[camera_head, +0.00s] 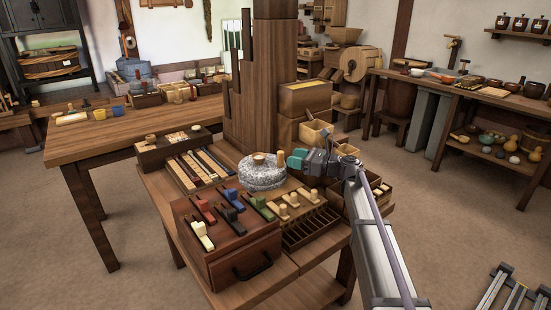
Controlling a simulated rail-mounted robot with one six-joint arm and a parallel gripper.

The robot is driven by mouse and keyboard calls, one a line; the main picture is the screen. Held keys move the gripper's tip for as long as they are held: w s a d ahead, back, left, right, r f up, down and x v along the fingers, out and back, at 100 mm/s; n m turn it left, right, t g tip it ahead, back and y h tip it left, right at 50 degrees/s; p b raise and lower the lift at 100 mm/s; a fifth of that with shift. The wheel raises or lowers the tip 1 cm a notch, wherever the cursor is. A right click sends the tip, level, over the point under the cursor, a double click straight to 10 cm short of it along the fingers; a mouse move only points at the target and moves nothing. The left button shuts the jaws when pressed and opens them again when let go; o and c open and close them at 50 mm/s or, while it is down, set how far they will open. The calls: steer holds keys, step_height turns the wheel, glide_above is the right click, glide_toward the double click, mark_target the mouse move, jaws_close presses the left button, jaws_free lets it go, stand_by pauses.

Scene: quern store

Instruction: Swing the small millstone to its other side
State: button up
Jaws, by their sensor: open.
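The small millstone (262,175) is a round, speckled grey stone. It sits on the near wooden table (275,298), toward its back, in front of a thick wooden post. A pale wooden knob (259,159) stands up from its top, left of the middle. My gripper (293,159) is just right of the millstone, at about the height of its top, with teal-green finger parts toward the stone. It is open, and I see nothing held in it. Whether the fingers touch the stone or the knob cannot be told at this size.
A dark box with coloured sliders (226,231) stands in front of the millstone. A slotted rack with wooden pegs (306,223) is at front right. A tray of long strips (200,172) lies to the left. The wooden post (262,85) rises close behind.

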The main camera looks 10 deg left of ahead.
mark_target(276, 165)
steer(key=x, duration=0.7)
steer(key=shift+a, duration=0.25)
steer(key=shift+c, duration=0.3)
jaws_close()
